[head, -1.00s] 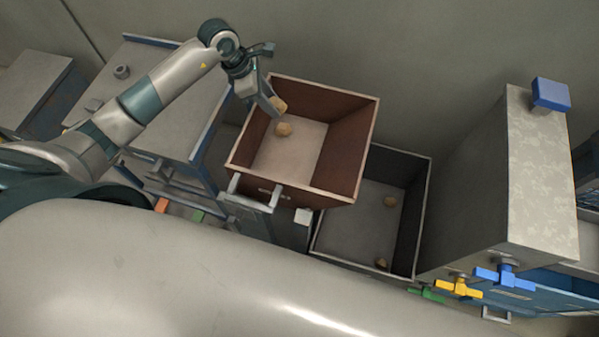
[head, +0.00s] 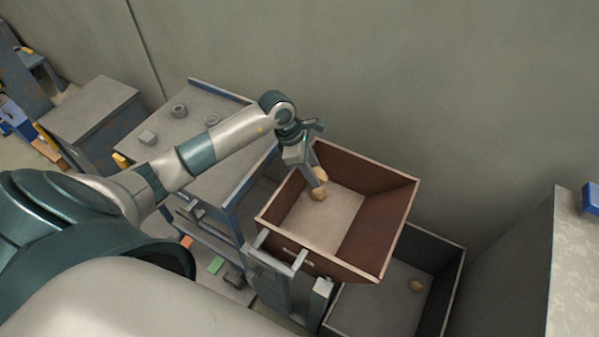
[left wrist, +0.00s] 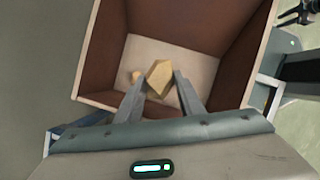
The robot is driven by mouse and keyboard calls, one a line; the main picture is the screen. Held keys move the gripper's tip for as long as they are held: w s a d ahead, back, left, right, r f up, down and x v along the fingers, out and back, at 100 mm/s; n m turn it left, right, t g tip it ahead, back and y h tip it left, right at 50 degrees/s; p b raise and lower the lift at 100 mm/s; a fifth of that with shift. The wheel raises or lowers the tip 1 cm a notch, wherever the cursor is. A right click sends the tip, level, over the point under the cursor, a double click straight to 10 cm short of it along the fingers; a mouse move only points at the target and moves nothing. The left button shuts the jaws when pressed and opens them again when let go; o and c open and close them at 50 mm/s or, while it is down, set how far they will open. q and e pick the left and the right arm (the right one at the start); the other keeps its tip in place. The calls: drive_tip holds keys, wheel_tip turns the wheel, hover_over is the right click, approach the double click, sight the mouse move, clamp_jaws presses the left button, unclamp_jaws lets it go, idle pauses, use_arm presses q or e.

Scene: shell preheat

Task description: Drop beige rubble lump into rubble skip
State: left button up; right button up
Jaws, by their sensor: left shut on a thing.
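My left gripper (head: 308,172) is shut on a beige rubble lump (head: 321,173), pointing down inside the mouth of the open brown-walled skip (head: 385,207). In the left wrist view the held lump (left wrist: 160,78) sits between the two fingertips, above the skip's pale floor. A second, smaller-looking beige lump (head: 318,194) lies on the skip floor near the held one; it also shows in the left wrist view (left wrist: 137,76). My right gripper is not in the head view; a dark claw-like shape (left wrist: 297,14) at the wrist view's top right may be it.
A grey open bin (head: 445,285) with a lump (head: 416,286) inside stands lower, right of the skip. A grey workbench (head: 190,130) with small metal parts is on the left. A grey wall runs behind. A pale cabinet (head: 575,270) stands at the far right.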

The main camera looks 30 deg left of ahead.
use_arm(q)
drive_tip(key=shift+f+b, duration=0.75)
drive_tip(key=shift+f, duration=1.15)
drive_tip(key=o, duration=1.2)
drive_tip(key=shift+c, duration=0.2)
